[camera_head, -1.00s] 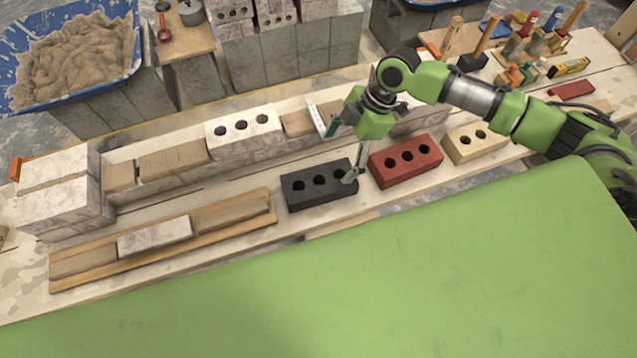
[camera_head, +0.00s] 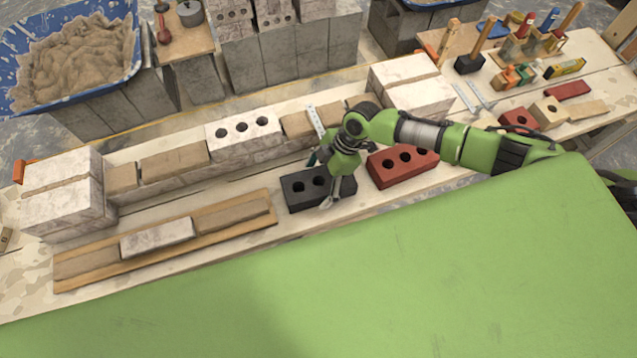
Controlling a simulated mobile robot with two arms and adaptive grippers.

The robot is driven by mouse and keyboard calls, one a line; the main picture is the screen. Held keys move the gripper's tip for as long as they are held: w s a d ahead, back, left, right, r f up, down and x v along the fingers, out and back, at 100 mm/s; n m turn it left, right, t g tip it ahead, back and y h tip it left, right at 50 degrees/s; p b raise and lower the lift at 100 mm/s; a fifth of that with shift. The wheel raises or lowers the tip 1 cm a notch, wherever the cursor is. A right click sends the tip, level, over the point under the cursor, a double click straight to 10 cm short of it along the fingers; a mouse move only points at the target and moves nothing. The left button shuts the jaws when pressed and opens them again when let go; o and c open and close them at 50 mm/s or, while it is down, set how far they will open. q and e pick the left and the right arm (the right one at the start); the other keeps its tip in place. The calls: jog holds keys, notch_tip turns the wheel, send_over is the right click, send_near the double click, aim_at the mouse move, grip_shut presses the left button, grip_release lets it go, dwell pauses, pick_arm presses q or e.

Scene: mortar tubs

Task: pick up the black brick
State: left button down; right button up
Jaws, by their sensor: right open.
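The black brick (camera_head: 300,191) lies flat on the wooden bench in the middle of the head view, its holes facing up. My right gripper (camera_head: 322,183) is over the right part of the brick. It is open, with one finger at the brick's front side and the other toward its far side. The far finger is partly hidden by the gripper body, so I cannot tell whether it touches the brick. My left gripper is not in view.
A red brick (camera_head: 392,172) lies just right of the black one, partly under my right arm. Behind is a low wall with a white holed brick (camera_head: 235,141). At left a wooden board (camera_head: 85,266) carries a pale brick (camera_head: 157,239).

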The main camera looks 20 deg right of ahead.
jog(key=c, duration=2)
jog(key=shift+w+a+r, duration=0.1)
jog(key=shift+w, duration=0.1)
jog(key=shift+c, duration=0.8)
jog(key=shift+r, duration=0.1)
